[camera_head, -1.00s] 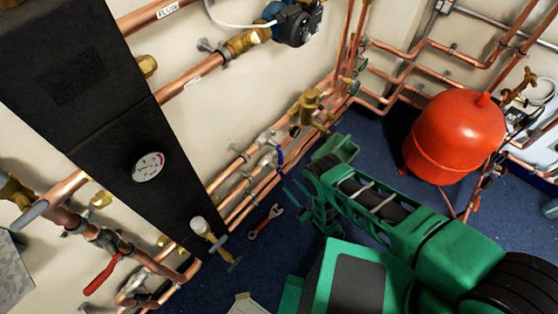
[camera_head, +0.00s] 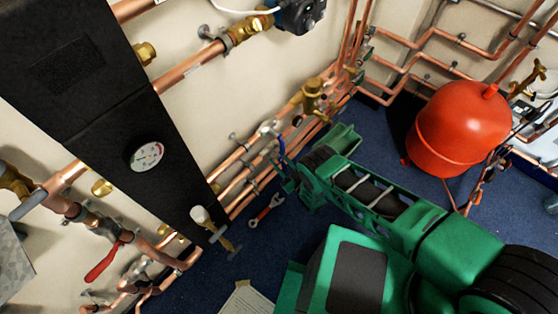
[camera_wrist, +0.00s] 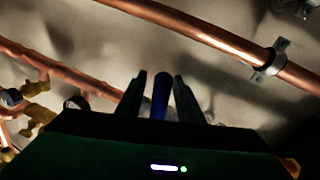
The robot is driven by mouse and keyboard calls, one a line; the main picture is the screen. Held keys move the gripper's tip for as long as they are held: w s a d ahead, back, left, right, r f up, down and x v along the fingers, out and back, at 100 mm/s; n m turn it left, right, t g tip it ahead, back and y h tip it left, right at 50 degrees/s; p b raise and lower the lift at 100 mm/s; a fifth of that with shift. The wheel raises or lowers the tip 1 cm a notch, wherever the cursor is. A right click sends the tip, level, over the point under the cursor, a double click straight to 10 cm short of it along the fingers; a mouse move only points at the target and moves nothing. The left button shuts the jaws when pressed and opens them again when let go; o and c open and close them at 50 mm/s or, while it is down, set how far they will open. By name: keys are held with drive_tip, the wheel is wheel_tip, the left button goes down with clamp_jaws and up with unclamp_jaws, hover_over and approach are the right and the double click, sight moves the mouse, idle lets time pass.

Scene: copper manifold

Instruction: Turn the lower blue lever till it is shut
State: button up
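A blue lever (camera_head: 281,147) shows in the head view on the low copper pipes by the wall, just above my gripper (camera_head: 287,172). In the wrist view a dark blue lever (camera_wrist: 160,95) stands upright between the two fingers of my gripper (camera_wrist: 160,97). The fingers are apart, with a narrow gap on each side of the lever. Its valve body is mostly hidden behind my gripper. I cannot tell from the head view whether another blue lever is hidden behind my gripper.
Copper pipes (camera_wrist: 210,38) run close beyond my gripper, held by a wall clip (camera_wrist: 270,65). A wrench (camera_head: 267,210) lies on the blue floor. A red tank (camera_head: 462,128) stands at the right. A black panel with a gauge (camera_head: 146,156) is at the left.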

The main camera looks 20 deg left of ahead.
drive_tip(key=shift+c, duration=0.2)
clamp_jaws()
drive_tip(key=shift+s+a+f+m+g, duration=0.1)
drive_tip(key=shift+s+a+m+g, duration=0.1)
drive_tip(key=shift+s+m, duration=0.4)
drive_tip(key=shift+s+a+f+m+g, duration=0.15)
drive_tip(key=shift+s+m, duration=0.1)
drive_tip(key=shift+m, duration=0.55)
drive_tip(key=shift+o, duration=0.2)
unclamp_jaws()
drive_tip(key=v, duration=1)
drive_tip(key=shift+s+d, duration=0.2)
drive_tip(key=shift+s, duration=0.15)
drive_tip(key=shift+r, duration=0.15)
